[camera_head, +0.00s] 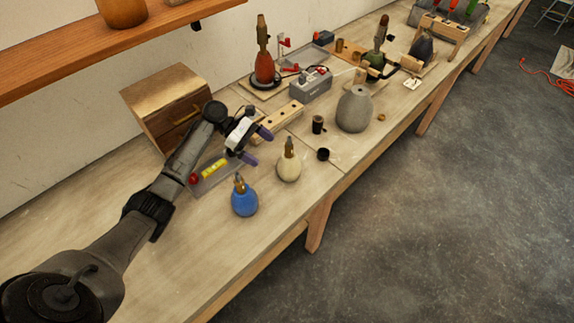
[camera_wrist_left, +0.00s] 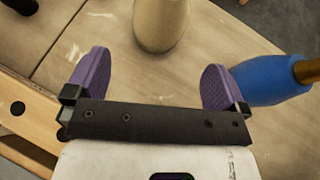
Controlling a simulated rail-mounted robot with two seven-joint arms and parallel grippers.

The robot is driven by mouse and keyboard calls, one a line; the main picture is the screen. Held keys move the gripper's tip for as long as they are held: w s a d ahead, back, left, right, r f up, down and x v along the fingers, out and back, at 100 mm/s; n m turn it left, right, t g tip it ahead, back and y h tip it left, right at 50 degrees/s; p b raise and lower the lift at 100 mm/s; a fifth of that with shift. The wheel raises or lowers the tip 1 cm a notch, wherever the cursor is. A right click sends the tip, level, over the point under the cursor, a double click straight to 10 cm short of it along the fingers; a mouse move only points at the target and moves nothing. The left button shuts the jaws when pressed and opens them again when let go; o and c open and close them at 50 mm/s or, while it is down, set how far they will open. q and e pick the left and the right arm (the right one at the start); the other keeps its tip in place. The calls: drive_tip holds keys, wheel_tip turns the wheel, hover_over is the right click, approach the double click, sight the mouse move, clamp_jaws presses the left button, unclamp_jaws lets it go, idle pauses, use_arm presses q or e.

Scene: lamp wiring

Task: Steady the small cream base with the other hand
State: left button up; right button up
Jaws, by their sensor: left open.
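The small cream base (camera_head: 289,168) stands upright on the workbench, with a brass-coloured neck on top. In the left wrist view the cream base (camera_wrist_left: 161,22) shows at the top, beyond the fingertips and between their lines. My left gripper (camera_head: 256,147) is above the bench, behind and to the left of the cream base, apart from it. In the left wrist view its purple fingers (camera_wrist_left: 156,80) are spread wide with nothing between them. My right gripper shows in neither view.
A blue base (camera_head: 244,201) stands front left of the cream one, close to one finger in the wrist view (camera_wrist_left: 268,80). A small black cup (camera_head: 323,154) and a large grey base (camera_head: 354,110) stand to the right. A wooden box (camera_head: 168,105) is behind my arm.

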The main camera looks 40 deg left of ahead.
sight(283, 163)
use_arm(q)
drive_tip(key=b+x, duration=0.3)
drive_tip(key=x, duration=0.2)
drive_tip(key=shift+w+f+b, duration=0.1)
drive_tip(key=shift+f+b, duration=0.2)
drive_tip(key=shift+b, duration=0.05)
drive_tip(key=d, duration=0.1)
drive_tip(key=d+p, duration=0.1)
drive_tip(key=w+d+p, duration=0.1)
drive_tip(key=shift+f, duration=0.4)
drive_tip(key=shift+d+f+p, duration=0.35)
drive_tip(key=shift+d+f, duration=0.1)
drive_tip(key=shift+d, duration=0.05)
drive_tip(key=shift+w, duration=0.1)
drive_tip(key=c, duration=0.8)
